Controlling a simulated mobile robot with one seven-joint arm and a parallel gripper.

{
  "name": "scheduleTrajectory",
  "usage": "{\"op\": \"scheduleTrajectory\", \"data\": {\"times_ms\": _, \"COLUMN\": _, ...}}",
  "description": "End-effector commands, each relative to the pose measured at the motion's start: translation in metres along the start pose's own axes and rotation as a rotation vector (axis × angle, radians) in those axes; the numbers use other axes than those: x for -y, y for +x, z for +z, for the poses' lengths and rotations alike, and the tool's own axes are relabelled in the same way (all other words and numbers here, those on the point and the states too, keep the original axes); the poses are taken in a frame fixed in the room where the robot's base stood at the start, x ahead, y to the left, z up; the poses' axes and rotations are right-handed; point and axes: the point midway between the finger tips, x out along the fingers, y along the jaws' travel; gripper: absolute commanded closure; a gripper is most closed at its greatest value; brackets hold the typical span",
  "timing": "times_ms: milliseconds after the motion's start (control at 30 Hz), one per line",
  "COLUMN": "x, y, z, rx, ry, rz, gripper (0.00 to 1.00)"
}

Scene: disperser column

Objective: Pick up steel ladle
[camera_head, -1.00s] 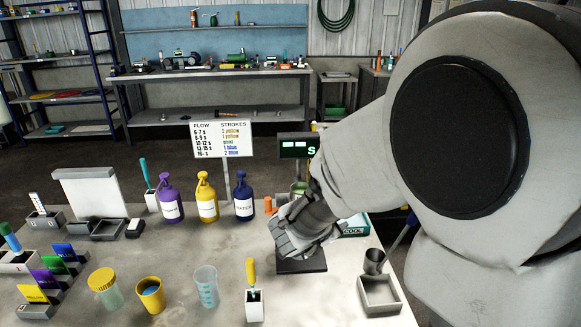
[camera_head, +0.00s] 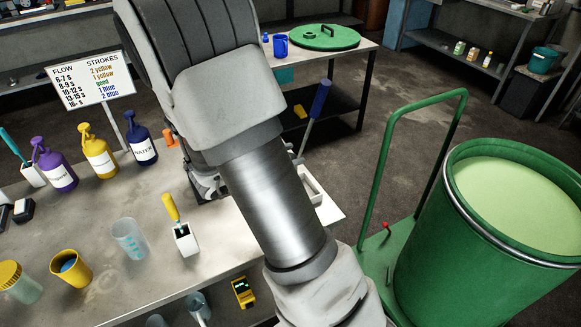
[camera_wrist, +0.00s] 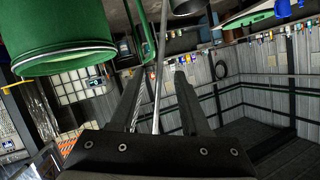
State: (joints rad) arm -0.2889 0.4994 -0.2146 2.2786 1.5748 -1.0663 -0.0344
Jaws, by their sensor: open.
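The steel ladle shows in the head view as a blue handle (camera_head: 320,98) on a thin pale shaft, leaning up from the right end of the table. Its lower end is hidden behind my arm. In the wrist view a long thin steel shaft (camera_wrist: 158,95), which looks like the ladle's, runs between the two fingers of my gripper (camera_wrist: 160,75). The fingers are apart, with gaps on both sides of the shaft. A grey cup shape at the top edge of the wrist view may be its bowl. In the head view my gripper is mostly hidden behind my wrist.
A large green drum (camera_head: 430,245) of pale liquid stands right of the table on a green cart with a tall handle (camera_head: 385,170). A white holder with a yellow-handled tool (camera_head: 172,208), beakers and pump bottles (camera_head: 98,152) stand on the table (camera_head: 200,255). A white tray is partly behind my arm.

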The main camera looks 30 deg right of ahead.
Motion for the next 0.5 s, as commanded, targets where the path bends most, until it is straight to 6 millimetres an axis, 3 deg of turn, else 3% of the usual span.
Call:
{"op": "scheduleTrajectory", "data": {"times_ms": 333, "x": -0.001, "y": 0.033, "z": 0.0, "rx": 0.0, "ry": 0.0, "rz": 0.001, "gripper": 0.54}}
{"op": "scheduleTrajectory", "data": {"times_ms": 500, "x": -0.002, "y": 0.059, "z": -0.001, "rx": 0.0, "ry": 0.001, "rz": 0.001, "gripper": 0.54}}
